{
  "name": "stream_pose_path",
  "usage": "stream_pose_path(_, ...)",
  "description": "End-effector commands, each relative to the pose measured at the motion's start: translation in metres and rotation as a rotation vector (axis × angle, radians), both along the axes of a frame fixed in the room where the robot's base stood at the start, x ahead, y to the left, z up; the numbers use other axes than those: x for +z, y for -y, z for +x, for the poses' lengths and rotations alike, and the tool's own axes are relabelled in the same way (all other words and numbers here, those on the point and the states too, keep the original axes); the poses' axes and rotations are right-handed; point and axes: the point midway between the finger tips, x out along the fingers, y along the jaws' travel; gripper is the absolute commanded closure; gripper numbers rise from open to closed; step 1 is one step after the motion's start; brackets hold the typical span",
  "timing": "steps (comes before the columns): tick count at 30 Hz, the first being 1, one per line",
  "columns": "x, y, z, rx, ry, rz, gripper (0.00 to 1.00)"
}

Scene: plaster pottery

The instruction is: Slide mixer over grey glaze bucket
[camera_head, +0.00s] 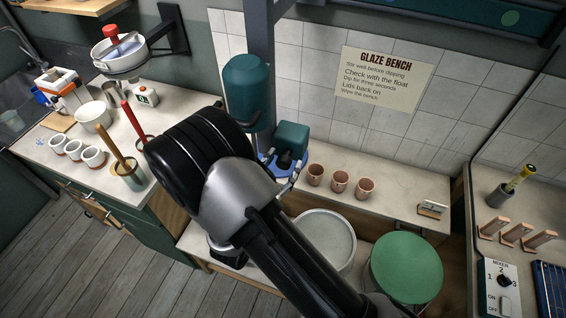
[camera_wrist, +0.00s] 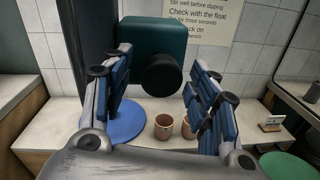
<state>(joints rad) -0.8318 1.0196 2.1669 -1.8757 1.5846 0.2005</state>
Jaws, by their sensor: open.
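The mixer has a dark teal cylindrical body (camera_head: 247,90) on a post and a teal block below it (camera_head: 292,138). In the wrist view the teal block (camera_wrist: 150,42) with a round black knob (camera_wrist: 161,75) faces me. My gripper (camera_wrist: 157,82) is open, its blue-padded fingers on either side of the knob, with visible gaps. I cannot tell its exact depth to the knob. In the head view my arm mostly hides the gripper. An open bucket of pale grey liquid (camera_head: 330,236) stands in front of the bench, partly behind my arm. The mixer's lower end is hidden.
A green-lidded bucket (camera_head: 405,268) stands right of the open one. Three terracotta cups (camera_head: 339,181) stand on the ledge, near a blue disc (camera_wrist: 127,122). The right counter holds a MIXER switch panel (camera_head: 500,285). The left counter carries white cups (camera_head: 75,149) and tools.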

Motion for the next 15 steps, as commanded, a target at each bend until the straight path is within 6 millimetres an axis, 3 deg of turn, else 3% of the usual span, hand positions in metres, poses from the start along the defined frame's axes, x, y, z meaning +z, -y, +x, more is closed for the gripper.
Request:
stream_pose_path(12,-0.0002,0.0043,0.0091,0.001,0.0,-0.001,0.46)
stream_pose_path(15,-0.0001,0.0043,0.0091,0.001,0.0,-0.001,0.52)
